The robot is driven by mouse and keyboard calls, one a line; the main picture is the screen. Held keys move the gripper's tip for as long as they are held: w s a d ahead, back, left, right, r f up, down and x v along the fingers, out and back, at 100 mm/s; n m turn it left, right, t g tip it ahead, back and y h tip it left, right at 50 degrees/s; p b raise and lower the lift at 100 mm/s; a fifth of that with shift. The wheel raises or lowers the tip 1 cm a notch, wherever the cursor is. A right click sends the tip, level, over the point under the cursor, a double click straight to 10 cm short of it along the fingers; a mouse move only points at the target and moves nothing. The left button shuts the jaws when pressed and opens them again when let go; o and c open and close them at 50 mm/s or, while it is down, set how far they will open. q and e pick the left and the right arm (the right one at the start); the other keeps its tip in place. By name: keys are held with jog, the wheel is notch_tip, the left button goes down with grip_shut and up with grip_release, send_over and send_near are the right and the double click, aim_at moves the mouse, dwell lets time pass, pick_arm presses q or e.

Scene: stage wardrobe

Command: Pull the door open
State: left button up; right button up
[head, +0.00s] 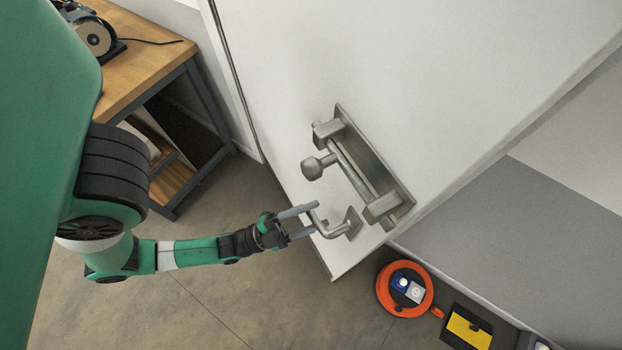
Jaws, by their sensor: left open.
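The white door (445,90) fills the upper middle of the head view. It carries a metal slide bolt with a round knob (313,168) on a long plate. Below the bolt is a bent metal lever handle (331,230) on a small plate. My left gripper (311,219) reaches in from the left at the handle. Its two grey fingers are apart, with the handle's free end at or between the tips; I cannot tell whether they touch it. I cannot tell whether the door is ajar. My right gripper is not in view.
A wooden-topped workbench (140,62) with a power tool (92,36) stands at the upper left. An orange cable reel (384,291) and a yellow-and-black item (468,329) lie on the floor at the lower right. The floor (240,305) below my left arm is clear.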

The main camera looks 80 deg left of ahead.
pick_arm(q)
jog(key=b+v, duration=0.1)
jog(key=v, duration=1)
jog(key=shift+s+b, duration=0.25)
jog(key=shift+b, duration=0.05)
jog(key=shift+d+f, duration=0.1)
jog(key=shift+f, duration=0.05)
